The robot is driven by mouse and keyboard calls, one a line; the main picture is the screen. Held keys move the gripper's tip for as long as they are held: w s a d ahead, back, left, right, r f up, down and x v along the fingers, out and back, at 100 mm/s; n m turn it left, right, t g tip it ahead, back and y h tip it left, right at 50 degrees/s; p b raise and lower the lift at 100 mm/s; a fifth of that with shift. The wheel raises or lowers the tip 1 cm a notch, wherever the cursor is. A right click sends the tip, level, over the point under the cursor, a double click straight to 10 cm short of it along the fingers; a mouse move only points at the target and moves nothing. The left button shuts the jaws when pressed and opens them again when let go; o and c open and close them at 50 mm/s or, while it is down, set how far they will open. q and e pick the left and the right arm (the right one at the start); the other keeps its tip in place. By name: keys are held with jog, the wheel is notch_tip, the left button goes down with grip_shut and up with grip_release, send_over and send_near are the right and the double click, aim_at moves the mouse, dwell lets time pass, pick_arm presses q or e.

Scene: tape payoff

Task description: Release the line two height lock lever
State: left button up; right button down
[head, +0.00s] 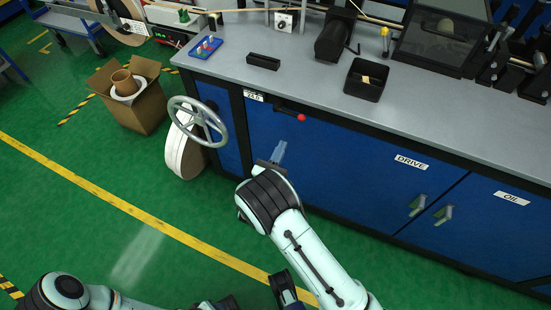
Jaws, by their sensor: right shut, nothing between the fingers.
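A lever with a dark shaft and a red knob (301,117) sticks out from the front of the blue cabinet, just under the bench edge. It lies beside a small label that seems to read 24.0 (254,96). A grey spoked handwheel (219,128) stands to its left. My right gripper (279,149) is shut and empty. In the picture it is below the red knob, in front of the blue cabinet, and apart from the lever. My left arm lies along the bottom left edge, and I cannot make out its gripper.
The grey bench top (225,65) overhangs the cabinet and carries a black open bin (366,90) and a black tray (263,61). A white reel (180,150) stands behind the handwheel.

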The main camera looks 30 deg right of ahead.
aim_at(289, 114)
jog(key=w+d+r, duration=0.3)
jog(key=d+r, duration=0.1)
jog(key=shift+w+d+r, duration=0.2)
jog(key=shift+w+d, duration=0.05)
jog(key=shift+w, duration=0.1)
